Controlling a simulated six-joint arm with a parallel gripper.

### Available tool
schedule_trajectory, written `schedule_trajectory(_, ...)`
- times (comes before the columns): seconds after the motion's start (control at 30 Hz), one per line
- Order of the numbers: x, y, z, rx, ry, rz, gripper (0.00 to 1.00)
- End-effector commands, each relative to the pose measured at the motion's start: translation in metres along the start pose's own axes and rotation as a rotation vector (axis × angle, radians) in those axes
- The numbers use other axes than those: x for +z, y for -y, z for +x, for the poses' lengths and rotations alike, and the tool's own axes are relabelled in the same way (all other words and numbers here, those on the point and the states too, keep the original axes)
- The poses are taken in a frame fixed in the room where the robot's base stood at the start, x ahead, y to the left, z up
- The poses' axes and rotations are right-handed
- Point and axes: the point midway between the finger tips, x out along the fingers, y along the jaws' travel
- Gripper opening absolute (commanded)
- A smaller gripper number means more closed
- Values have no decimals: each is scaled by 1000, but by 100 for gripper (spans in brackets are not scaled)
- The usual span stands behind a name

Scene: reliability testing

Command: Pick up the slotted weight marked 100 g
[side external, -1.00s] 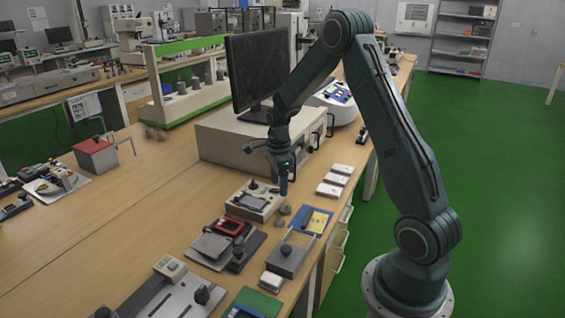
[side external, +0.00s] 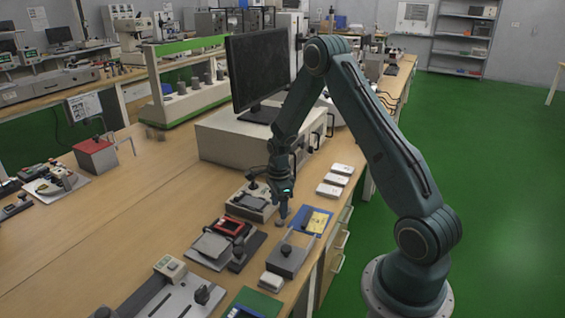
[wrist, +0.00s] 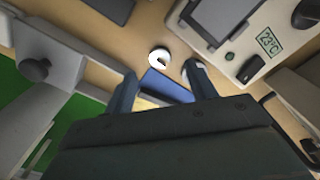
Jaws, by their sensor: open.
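In the wrist view a small round metal weight (wrist: 159,57) with a dark slot lies on the wooden bench. It shows between and just beyond my gripper's (wrist: 161,76) two spread fingertips, which hold nothing. A second small round piece (wrist: 190,64) shows at the right fingertip, partly hidden by it. No mass marking is readable on either, so I cannot tell which is 100 g. In the side view my gripper (side external: 282,208) points down low over the bench, close to the small weights (side external: 280,222), which it partly covers.
A beige instrument (side external: 249,208) with a display reading 23°C (wrist: 269,40) stands beside the gripper. A blue card (side external: 302,220) lies on the other side, near the bench edge. A grey block with a black knob (side external: 288,258) and white boxes (side external: 335,180) are nearby.

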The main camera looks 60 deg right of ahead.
Motion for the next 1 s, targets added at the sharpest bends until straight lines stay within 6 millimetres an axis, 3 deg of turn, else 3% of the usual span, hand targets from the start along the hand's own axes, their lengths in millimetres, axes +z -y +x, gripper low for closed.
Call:
schedule_trajectory(0.27, 0, 0, 6, 0, 0, 0, 56)
schedule_trajectory(0.7, -3, -1, 48, 1, 0, 0, 56)
schedule_trajectory(1.0, -2, -1, 52, -1, 0, 0, 56)
